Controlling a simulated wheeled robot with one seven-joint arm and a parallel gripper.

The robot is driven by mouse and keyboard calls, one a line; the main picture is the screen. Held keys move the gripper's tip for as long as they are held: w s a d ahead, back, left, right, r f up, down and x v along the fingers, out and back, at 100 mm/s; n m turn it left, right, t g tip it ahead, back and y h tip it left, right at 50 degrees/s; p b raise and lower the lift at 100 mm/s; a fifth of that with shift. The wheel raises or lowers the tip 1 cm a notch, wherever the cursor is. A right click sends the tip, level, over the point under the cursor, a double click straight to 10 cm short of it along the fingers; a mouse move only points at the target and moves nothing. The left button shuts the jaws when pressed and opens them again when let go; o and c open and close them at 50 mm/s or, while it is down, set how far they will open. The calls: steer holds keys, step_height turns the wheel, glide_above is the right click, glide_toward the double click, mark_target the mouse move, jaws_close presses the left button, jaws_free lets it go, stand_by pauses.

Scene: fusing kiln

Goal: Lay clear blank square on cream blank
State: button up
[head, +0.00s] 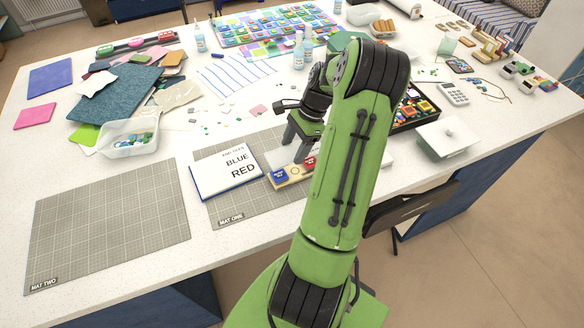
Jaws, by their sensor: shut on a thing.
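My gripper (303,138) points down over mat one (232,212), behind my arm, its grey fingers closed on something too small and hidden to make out. Below the fingertips lies a pale cream strip (293,181) with a blue square piece (279,175) and a red square piece (309,162) on it. Its right part is hidden by my arm. I cannot tell the clear blank square or the cream blank apart here.
A white card (226,170) reading "BLUE" and "RED" lies left of the strip. Mat two (110,222) is bare at the front left. A clear tub (130,145) of glass bits stands behind it. A black tray (418,108) and a white-lidded box (448,137) stand right of my arm.

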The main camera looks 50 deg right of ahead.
steer(key=f, duration=0.5)
steer(key=shift+s+a+f, duration=0.1)
steer(key=shift+s+f, duration=0.05)
steer(key=shift+s, duration=0.05)
steer(key=shift+w+f, duration=0.1)
steer(key=shift+w, duration=0.05)
steer(key=shift+f+b, duration=0.35)
steer(key=shift+f, duration=0.05)
steer(key=o, duration=1.4)
steer(key=shift+c, duration=0.2)
